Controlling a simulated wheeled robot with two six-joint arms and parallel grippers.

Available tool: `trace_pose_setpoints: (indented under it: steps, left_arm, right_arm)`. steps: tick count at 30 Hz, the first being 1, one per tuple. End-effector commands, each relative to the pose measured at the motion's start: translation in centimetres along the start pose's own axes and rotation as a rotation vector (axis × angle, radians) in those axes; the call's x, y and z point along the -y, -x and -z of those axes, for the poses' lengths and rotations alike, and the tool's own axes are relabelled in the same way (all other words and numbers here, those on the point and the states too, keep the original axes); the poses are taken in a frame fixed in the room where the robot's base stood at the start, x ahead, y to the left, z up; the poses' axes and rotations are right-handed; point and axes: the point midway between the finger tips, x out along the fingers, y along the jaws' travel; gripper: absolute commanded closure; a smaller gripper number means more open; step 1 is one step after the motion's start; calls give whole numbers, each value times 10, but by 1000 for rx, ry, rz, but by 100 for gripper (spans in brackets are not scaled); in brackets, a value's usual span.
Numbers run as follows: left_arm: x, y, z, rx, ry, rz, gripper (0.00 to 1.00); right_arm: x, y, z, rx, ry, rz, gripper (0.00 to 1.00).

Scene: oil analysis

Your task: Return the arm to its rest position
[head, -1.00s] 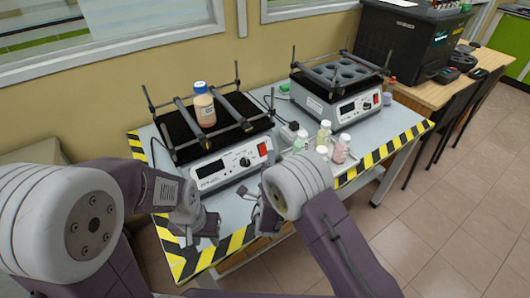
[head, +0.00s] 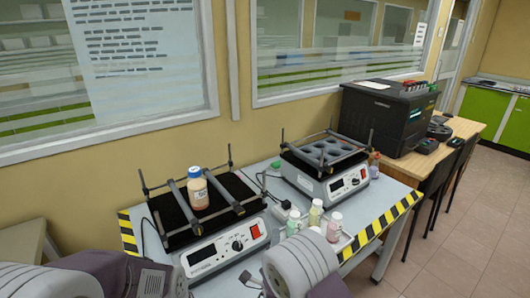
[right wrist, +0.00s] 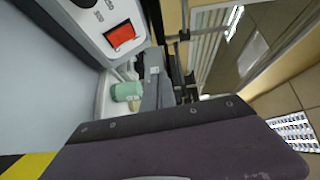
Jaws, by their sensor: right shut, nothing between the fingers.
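My right arm (head: 300,268) comes in at the bottom middle of the head view, in front of the workbench. My right gripper (head: 250,281) shows only in part at the bottom edge, left of the arm's pale joint. It is shut and holds nothing. It is low, in front of the left shaker, and appears apart from it. My left arm (head: 110,275) shows at the bottom left; its gripper is below the picture.
The left shaker (head: 225,247) carries a blue-capped brown bottle (head: 198,188) between its bars. The right shaker (head: 345,181) has a rack with round holes. Several small bottles stand between them near the striped bench edge (head: 370,232). A black machine (head: 388,115) stands behind at right.

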Motion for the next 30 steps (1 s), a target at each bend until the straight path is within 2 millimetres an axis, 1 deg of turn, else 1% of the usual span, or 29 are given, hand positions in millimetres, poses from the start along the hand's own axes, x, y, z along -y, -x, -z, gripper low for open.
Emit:
trace_pose_setpoints:
  steps: [1,2,3,5,6,8,9,11,12,14,15,16,17,18,19,20,21,23,24,26,27,29,30]
  left_arm:
    - [0,15,2,0,0,0,64]
    - [0,22,2,0,0,0,64]
    - [-1,30,3,0,0,0,64]
    - [-1,39,4,0,0,0,64]
    - [-1,44,5,0,0,0,64]
    - [-1,53,6,-1,0,0,64]
    - [-1,58,6,-1,0,0,64]
    - [-1,66,7,0,0,0,64]
    - [-1,72,8,0,0,0,64]
    - [-2,80,8,0,0,0,64]
    - [-2,86,9,0,0,0,64]
    - [-2,90,9,0,0,0,64]
    - [-2,94,10,0,0,0,64]
    - [-2,99,10,0,0,0,64]
    - [-2,102,11,0,0,0,64]
    - [-2,104,11,0,0,0,64]
    - [-2,107,11,0,0,0,64]
    - [-2,110,12,0,0,0,64]
    - [-2,110,12,0,0,0,64]
    - [-2,108,11,0,0,0,64]
    - [-2,107,11,0,0,0,64]
    - [-2,107,11,0,0,0,64]
    - [-2,107,11,0,0,0,64]
  right_arm:
    - [34,-8,18,-40,-25,30,100]
    - [53,-13,32,-68,-41,51,100]
    - [80,-18,54,-114,-64,79,100]
    - [112,-19,97,-225,-100,108,100]
    - [128,-15,128,-314,-129,116,100]
    - [144,-4,178,-462,-192,112,100]
    - [152,8,210,-567,-253,107,100]
    - [158,33,256,-732,-377,101,100]
    - [158,55,284,-848,-478,102,100]
    - [152,93,320,-1033,-664,113,100]
    - [145,123,338,-1165,-809,133,100]
    - [138,147,347,-1268,-933,156,100]
    - [128,171,352,-1374,-1068,187,100]
    - [114,202,351,-1517,-1260,246,100]
    - [104,222,346,-1618,-1405,300,100]
    - [93,240,336,-1719,-1550,365,100]
    - [81,259,319,-1847,-1745,468,100]
    - [64,277,285,-2029,-2030,662,100]
    - [54,282,261,2091,2150,-798,100]
    - [43,282,225,1818,1919,-858,100]
    - [38,279,205,1664,1763,-898,100]
    - [34,271,182,1460,1542,-955,100]
    - [34,263,171,1337,1417,-985,100]
